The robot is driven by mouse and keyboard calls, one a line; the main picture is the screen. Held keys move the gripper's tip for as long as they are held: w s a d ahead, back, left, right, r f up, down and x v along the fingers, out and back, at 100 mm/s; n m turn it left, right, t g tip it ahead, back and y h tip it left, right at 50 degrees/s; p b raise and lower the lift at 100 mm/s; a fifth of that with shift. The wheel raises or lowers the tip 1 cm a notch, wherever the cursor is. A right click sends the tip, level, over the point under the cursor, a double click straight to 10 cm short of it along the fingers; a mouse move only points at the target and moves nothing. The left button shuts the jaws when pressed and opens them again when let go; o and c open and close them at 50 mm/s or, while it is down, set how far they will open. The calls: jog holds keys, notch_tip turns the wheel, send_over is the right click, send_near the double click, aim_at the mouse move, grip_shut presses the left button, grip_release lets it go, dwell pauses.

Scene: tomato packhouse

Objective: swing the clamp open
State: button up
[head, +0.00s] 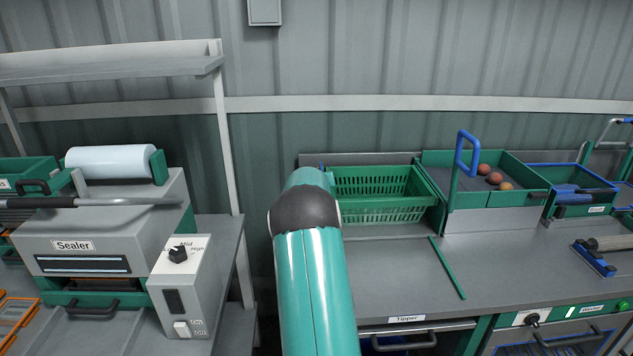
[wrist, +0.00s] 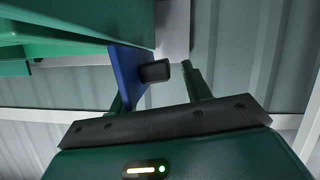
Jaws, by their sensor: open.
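The clamp shows in the wrist view as a blue plate (wrist: 128,72) with a dark block (wrist: 155,71) on its side, beside a green body at the upper left. My gripper (wrist: 157,85) is open, with one green finger on each side of the dark block. I cannot tell whether either finger touches it. In the head view only a small blue bit (head: 322,166) shows at the left end of the green slotted crate (head: 385,213), above the Tipper label (head: 407,318). My arm hides my gripper and most of that area in the head view.
The sealer (head: 110,235) stands on the left under a grey shelf frame. On the right are a blue upright handle (head: 467,152), a green-sided tray (head: 515,163) with a few tomatoes, and a blue-rimmed bin (head: 583,171). The bench between has a green strip (head: 447,267).

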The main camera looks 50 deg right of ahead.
jog(key=v, duration=1.3)
jog(key=shift+a, duration=0.3)
jog(key=shift+s+r, duration=0.1)
jog(key=s+a+r+n+y, duration=0.1)
jog(key=a+r+y, duration=0.1)
jog(key=a, duration=1)
jog(key=s+a+r+n+y, duration=0.1)
jog(key=a+r+y, duration=0.15)
jog(key=a, duration=0.85)
jog(key=s+a+r+n+y, duration=0.1)
jog(key=a+r+n+y, duration=0.15)
jog(key=a, duration=0.95)
jog(key=s+a+f+n+g+y, duration=0.1)
jog(key=s+a+f+n+y, duration=0.1)
jog(key=s+a, duration=0.7)
jog(key=s+a+f+n+g+y, duration=0.1)
jog(key=s+a+f, duration=0.1)
jog(key=s+a, duration=0.7)
jog(key=shift+a+n+g+y, duration=0.3)
jog(key=shift+a+n+y, duration=0.1)
jog(key=shift+a, duration=0.35)
jog(key=shift+c, duration=0.5)
